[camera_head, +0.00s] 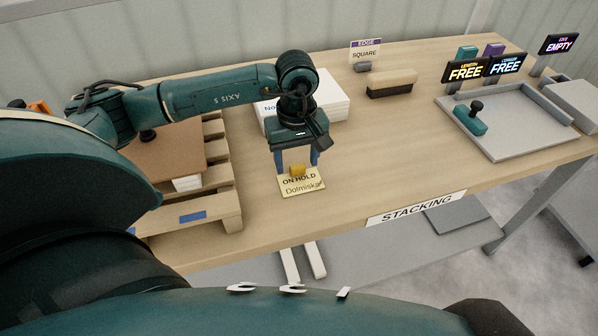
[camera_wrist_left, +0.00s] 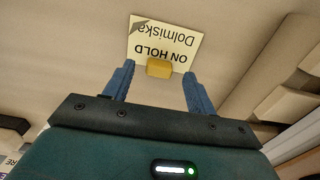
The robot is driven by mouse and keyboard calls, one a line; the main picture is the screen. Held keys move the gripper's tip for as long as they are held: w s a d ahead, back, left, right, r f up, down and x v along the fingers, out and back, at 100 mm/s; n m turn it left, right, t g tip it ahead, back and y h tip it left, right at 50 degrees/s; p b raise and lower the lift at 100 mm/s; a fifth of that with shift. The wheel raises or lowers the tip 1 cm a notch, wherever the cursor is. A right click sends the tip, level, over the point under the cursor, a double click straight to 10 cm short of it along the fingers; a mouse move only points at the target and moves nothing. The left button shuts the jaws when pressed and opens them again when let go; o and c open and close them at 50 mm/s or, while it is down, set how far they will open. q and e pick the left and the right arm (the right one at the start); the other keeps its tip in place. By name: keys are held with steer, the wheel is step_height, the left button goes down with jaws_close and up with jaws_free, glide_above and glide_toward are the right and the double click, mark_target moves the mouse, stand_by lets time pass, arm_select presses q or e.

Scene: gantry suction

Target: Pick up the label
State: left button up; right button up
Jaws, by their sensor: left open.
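The label (camera_head: 302,185) is a pale yellow card reading "ON HOLD Dolmiska" with a small orange-yellow grip block (camera_head: 297,170) at its back edge. It lies on the wooden table near the front edge. My left gripper (camera_head: 297,163) is open above it, pointing down, with its blue fingers on either side of the block. In the left wrist view the label (camera_wrist_left: 168,42) shows upside down, and the block (camera_wrist_left: 159,68) sits between the open fingertips (camera_wrist_left: 158,77), apart from both. My right gripper is not in view.
A stack of white sheets (camera_head: 332,98) stands just behind the gripper. A wooden pallet (camera_head: 218,205) with a brown board is at left. A brush-like block (camera_head: 391,85), an "EDGE SQUARE" sign (camera_head: 365,50) and a grey tray (camera_head: 505,150) are farther right. Bare table lies right of the label.

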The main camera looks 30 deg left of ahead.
arm_select(q)
steer(key=shift+f, duration=0.9)
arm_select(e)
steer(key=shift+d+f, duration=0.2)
arm_select(q)
steer(key=shift+c, duration=0.2)
